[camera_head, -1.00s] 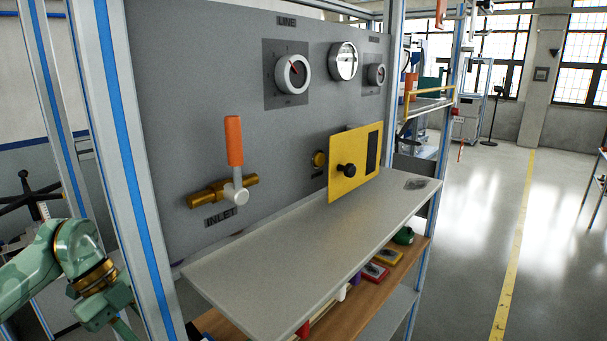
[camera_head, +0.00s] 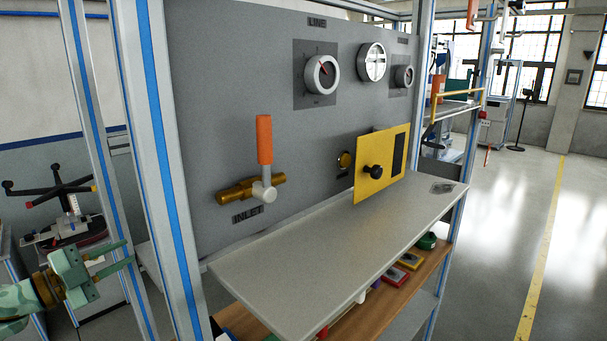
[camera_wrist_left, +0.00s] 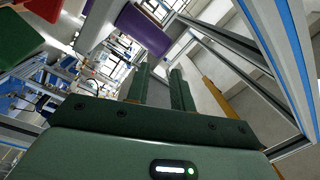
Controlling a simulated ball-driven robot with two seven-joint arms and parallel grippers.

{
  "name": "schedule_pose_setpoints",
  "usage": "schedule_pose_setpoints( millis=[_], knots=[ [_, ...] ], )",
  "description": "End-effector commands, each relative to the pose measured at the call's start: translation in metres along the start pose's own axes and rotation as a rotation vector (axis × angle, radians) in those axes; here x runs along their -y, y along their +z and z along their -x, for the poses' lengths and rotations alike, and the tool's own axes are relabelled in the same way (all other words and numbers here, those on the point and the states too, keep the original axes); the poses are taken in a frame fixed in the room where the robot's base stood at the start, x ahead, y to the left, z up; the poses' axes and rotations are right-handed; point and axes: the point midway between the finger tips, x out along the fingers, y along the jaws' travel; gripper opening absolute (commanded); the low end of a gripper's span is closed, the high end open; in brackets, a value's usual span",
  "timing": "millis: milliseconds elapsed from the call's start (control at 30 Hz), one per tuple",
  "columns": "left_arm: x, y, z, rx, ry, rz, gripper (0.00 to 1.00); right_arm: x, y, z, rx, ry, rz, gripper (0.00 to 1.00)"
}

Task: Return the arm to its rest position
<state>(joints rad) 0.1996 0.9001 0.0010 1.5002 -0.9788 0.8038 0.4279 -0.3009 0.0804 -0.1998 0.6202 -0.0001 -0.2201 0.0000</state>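My left arm comes in at the lower left of the head view. Its green gripper (camera_head: 129,252) points right, with two fingers apart and nothing between them. It is left of the blue-striped frame post and clear of the panel. In the left wrist view the two dark green fingers (camera_wrist_left: 159,72) also stand apart with an empty gap. My right gripper is in neither view.
The rack's aluminium post (camera_head: 165,170) stands just right of my left gripper. Beyond it are a grey panel (camera_head: 220,110) with an orange-handled valve (camera_head: 264,140), a yellow plate (camera_head: 375,190) and a shelf (camera_head: 330,260). Open floor lies at the right.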

Motion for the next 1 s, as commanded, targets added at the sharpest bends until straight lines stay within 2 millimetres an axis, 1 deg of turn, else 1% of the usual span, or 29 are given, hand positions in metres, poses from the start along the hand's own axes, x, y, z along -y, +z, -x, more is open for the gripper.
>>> schedule_pose_setpoints(
  millis=[33, 67, 100, 167, 200, 267, 300, 367, 400, 467, 500, 567, 600, 667, 700, 733, 767, 800, 867, 900, 967, 1000],
  knots=[
    [0.022, 0.013, 0.002, 0.070, -0.116, -0.019, 0.23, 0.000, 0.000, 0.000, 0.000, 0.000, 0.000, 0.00],
    [0.035, 0.023, 0.005, 0.125, -0.184, -0.027, 0.23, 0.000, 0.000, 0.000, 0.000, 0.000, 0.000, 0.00],
    [0.049, 0.037, 0.010, 0.203, -0.259, -0.031, 0.23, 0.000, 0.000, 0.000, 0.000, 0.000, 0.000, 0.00],
    [0.063, 0.059, 0.021, 0.324, -0.342, -0.025, 0.23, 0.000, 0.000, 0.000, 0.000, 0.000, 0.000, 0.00],
    [0.069, 0.073, 0.029, 0.408, -0.379, -0.015, 0.23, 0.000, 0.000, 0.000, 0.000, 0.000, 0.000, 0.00],
    [0.072, 0.094, 0.041, 0.531, -0.411, 0.007, 0.23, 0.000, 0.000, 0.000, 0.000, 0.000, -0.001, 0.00],
    [0.071, 0.107, 0.050, 0.611, -0.418, 0.026, 0.23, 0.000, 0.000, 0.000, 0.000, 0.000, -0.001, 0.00],
    [0.065, 0.125, 0.062, 0.729, -0.408, 0.061, 0.23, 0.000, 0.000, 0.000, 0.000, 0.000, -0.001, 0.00],
    [0.042, 0.138, 0.067, 0.770, -0.385, 0.095, 0.23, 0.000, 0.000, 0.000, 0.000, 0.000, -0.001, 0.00],
    [0.007, 0.153, 0.073, 0.806, -0.356, 0.143, 0.23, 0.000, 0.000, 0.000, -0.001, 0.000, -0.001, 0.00],
    [-0.016, 0.162, 0.077, 0.830, -0.337, 0.175, 0.23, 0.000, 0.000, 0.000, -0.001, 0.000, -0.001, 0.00],
    [-0.053, 0.173, 0.085, 0.869, -0.306, 0.224, 0.23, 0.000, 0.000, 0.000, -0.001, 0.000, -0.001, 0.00],
    [-0.080, 0.180, 0.090, 0.897, -0.282, 0.259, 0.23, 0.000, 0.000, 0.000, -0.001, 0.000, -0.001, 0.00],
    [-0.123, 0.189, 0.100, 0.940, -0.244, 0.312, 0.23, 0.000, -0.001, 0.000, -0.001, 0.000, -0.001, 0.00],
    [-0.155, 0.193, 0.108, 0.971, -0.214, 0.351, 0.23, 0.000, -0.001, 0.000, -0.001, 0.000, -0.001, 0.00],
    [-0.180, 0.195, 0.114, 0.995, -0.192, 0.380, 0.23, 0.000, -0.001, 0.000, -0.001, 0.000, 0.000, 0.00],
    [-0.205, 0.196, 0.121, 1.020, -0.168, 0.410, 0.23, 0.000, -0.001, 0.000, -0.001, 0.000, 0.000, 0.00],
    [-0.240, 0.196, 0.131, 1.053, -0.134, 0.450, 0.23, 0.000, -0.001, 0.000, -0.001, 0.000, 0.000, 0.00],
    [-0.294, 0.192, 0.146, 1.103, -0.080, 0.511, 0.23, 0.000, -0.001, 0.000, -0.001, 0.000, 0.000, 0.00],
    [-0.329, 0.186, 0.157, 1.136, -0.043, 0.551, 0.23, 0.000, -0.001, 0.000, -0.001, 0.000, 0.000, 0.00],
    [-0.381, 0.174, 0.175, 1.184, 0.013, 0.608, 0.23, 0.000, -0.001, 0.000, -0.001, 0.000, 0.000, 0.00],
    [-0.414, 0.164, 0.186, 1.215, 0.051, 0.645, 0.23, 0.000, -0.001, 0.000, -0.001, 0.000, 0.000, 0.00]
  ],
)
